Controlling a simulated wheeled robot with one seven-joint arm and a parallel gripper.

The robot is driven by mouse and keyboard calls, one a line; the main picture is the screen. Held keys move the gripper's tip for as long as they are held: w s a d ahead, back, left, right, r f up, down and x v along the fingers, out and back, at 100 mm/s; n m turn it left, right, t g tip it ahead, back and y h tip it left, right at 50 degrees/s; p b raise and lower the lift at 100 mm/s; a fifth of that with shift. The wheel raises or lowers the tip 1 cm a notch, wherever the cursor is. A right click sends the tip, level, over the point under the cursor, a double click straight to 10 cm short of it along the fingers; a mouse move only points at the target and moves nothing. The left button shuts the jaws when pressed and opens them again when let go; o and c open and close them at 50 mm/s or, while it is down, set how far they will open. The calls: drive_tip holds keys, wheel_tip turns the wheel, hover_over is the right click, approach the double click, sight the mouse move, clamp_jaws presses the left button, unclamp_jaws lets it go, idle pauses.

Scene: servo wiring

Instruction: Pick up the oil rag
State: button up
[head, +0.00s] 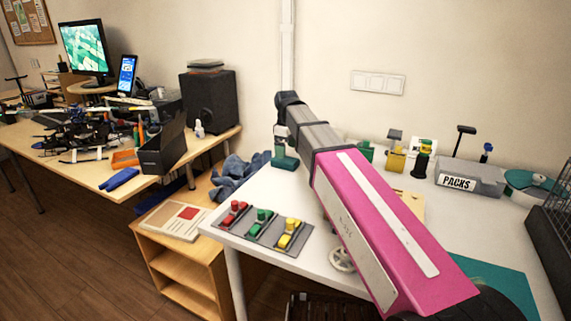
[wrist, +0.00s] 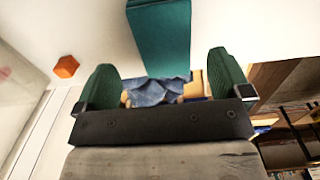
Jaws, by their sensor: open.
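The oil rag appears to be the crumpled blue cloth (head: 238,176). It lies in a heap on the wooden shelf unit, beside the left edge of the white table. In the wrist view, blue cloth (wrist: 152,92) shows between the green fingers, beyond the dark gripper bar that covers part of it. My gripper (wrist: 162,62) is open, its two fingers wide apart with nothing held. In the head view, my gripper (head: 284,156) hangs to the right of the cloth, apart from it, near the table's back left.
A teal block (wrist: 160,40) stands between the fingertips in the wrist view; its distance is unclear. The white table (head: 262,196) holds red, green and yellow switches (head: 262,224). A book (head: 175,220) lies in front of the cloth. A black speaker (head: 210,100) stands behind it.

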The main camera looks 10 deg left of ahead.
sight(285, 160)
drive_tip(key=shift+s+a+f, duration=0.1)
drive_tip(key=shift+a+f, duration=0.05)
drive_tip(key=shift+f, duration=1.25)
drive_tip(key=shift+s+a+f, duration=0.1)
drive_tip(key=shift+f, duration=1.3)
drive_tip(key=c, duration=1.1)
drive_tip(key=shift+o, duration=0.2)
drive_tip(key=shift+r, duration=0.15)
drive_tip(key=shift+r, duration=0.45)
drive_tip(key=r, duration=0.3)
drive_tip(key=shift+a+r, duration=0.25)
drive_tip(key=s+a+r, duration=0.5)
drive_tip(key=a+r, duration=0.1)
drive_tip(key=a, duration=0.4)
drive_tip(key=shift+r, duration=0.25)
